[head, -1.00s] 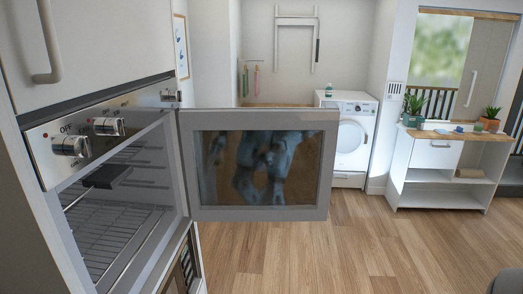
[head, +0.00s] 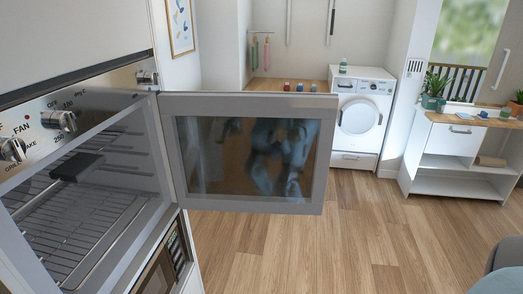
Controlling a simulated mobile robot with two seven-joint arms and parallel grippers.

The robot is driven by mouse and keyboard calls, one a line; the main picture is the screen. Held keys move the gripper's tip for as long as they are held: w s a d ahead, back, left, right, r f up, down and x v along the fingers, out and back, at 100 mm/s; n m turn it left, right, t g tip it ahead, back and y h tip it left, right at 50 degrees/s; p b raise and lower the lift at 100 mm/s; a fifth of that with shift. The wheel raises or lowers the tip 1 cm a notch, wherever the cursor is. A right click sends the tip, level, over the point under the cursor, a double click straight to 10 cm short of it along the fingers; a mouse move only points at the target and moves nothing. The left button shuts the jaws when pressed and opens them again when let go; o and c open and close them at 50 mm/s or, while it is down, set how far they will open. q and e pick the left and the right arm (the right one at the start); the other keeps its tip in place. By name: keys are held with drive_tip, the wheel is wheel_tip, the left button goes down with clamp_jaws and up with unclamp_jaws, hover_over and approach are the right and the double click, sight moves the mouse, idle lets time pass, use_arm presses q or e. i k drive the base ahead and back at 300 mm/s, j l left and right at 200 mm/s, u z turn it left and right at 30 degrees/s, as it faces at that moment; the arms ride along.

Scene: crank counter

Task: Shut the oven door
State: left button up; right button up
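The oven door (head: 180,199) stands wide open in the head view, swung out on its side hinge. It has a grey frame and a dark glass pane with a blurred bluish reflection in it. The oven (head: 85,200) is at the left, with its cavity open and wire racks inside. A dark flat object (head: 77,166) sits on the upper rack. Neither of my grippers shows directly in the head view. A grey rounded shape is at the lower right edge, and I cannot tell what it is.
A control panel with knobs (head: 62,121) runs above the oven. A second appliance (head: 160,275) is below it. A white washing machine (head: 361,118) stands at the back, with a white cabinet (head: 450,150) to its right. The wooden floor (head: 300,245) in the middle is clear.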

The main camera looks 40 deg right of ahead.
sight(259, 152)
drive_tip(key=l+u, duration=0.2)
drive_tip(key=l, duration=0.35)
drive_tip(key=l+u, duration=0.15)
drive_tip(key=l, duration=0.35)
drive_tip(key=l+u, duration=0.2)
drive_tip(key=l, duration=0.35)
drive_tip(key=l+u, duration=0.15)
drive_tip(key=l, duration=0.35)
drive_tip(key=k+l+u, duration=0.2)
drive_tip(key=l, duration=0.3)
drive_tip(key=k+l+u, duration=0.15)
drive_tip(key=l, duration=0.35)
drive_tip(key=l+u, duration=0.2)
drive_tip(key=l, duration=0.35)
drive_tip(key=k+l+u, duration=0.25)
drive_tip(key=l, duration=0.25)
drive_tip(key=i+l+u, duration=0.15)
drive_tip(key=l, duration=0.35)
drive_tip(key=l+u, duration=0.2)
drive_tip(key=l, duration=0.35)
drive_tip(key=i+l, duration=0.1)
drive_tip(key=l, duration=0.15)
drive_tip(key=i+l, duration=0.15)
drive_tip(key=l+u, duration=0.05)
drive_tip(key=l, duration=0.05)
